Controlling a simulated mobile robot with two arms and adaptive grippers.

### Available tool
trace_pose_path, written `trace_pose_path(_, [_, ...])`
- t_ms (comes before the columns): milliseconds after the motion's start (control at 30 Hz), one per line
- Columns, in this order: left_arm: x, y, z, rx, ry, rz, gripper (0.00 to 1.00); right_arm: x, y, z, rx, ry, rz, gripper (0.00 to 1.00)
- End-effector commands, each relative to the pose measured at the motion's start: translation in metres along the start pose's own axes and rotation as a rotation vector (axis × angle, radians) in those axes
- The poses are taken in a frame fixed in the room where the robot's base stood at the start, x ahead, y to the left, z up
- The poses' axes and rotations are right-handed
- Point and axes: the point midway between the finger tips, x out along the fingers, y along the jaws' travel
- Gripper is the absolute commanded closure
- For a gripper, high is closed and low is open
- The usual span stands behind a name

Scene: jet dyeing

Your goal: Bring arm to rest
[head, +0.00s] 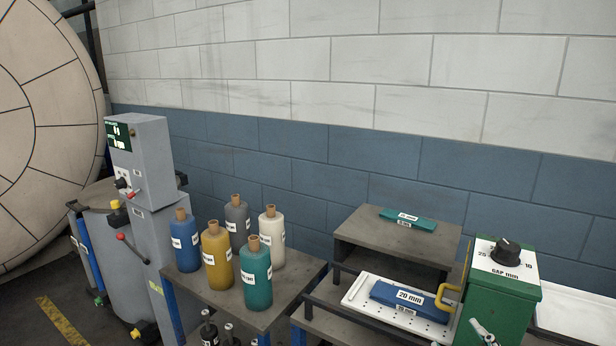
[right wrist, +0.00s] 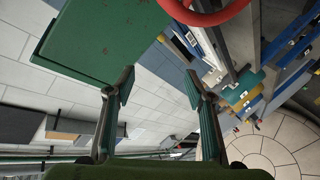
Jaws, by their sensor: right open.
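My right gripper (right wrist: 158,90) shows in the right wrist view with its two fingers spread wide apart. Nothing is between the fingers. A green panel (right wrist: 100,45) and part of a red ring (right wrist: 207,12) are close by at the top of that view.
In the head view, several labelled bottles (head: 257,275) stand on a table. A blue 20 mm block (head: 409,300) lies on a white perforated tray (head: 365,290). A teal block (head: 408,218) lies on a raised shelf (head: 375,238). A green gap box (head: 500,300) and a grey control post (head: 145,160) stand nearby.

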Motion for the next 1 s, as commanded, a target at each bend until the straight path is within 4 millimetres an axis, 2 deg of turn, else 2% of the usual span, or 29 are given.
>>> trace_pose_path(33, [0.000, 0.000, 0.000, 0.000, 0.000, 0.000, 0.39, -0.009, -0.023, 0.031, 0.063, -0.109, -0.047, 0.51])
trace_pose_path(100, [0.000, 0.000, -0.001, 0.000, 0.001, 0.000, 0.39, -0.027, -0.053, 0.070, 0.135, -0.256, -0.114, 0.51])
trace_pose_path(200, [0.000, 0.000, -0.001, 0.000, 0.001, 0.000, 0.39, -0.060, -0.097, 0.115, 0.221, -0.450, -0.213, 0.51])
trace_pose_path(300, [0.000, 0.000, -0.001, 0.000, 0.002, 0.000, 0.39, -0.096, -0.135, 0.146, 0.287, -0.610, -0.306, 0.51])
trace_pose_path(400, [0.000, 0.000, -0.001, 0.000, 0.002, 0.000, 0.39, -0.133, -0.167, 0.166, 0.340, -0.745, -0.395, 0.51])
trace_pose_path(567, [0.000, 0.000, -0.002, 0.000, 0.003, 0.000, 0.39, -0.193, -0.211, 0.183, 0.412, -0.929, -0.531, 0.51])
trace_pose_path(600, [0.000, 0.000, -0.002, 0.000, 0.003, 0.000, 0.39, -0.193, -0.219, 0.191, 0.412, -0.948, -0.543, 0.51])
trace_pose_path(867, [0.000, 0.000, -0.003, -0.001, 0.004, 0.000, 0.39, -0.161, -0.272, 0.252, 0.396, -0.972, -0.551, 0.51])
trace_pose_path(1000, [0.000, 0.000, -0.003, -0.001, 0.004, 0.000, 0.39, -0.151, -0.310, 0.297, 0.388, -0.993, -0.562, 0.51])
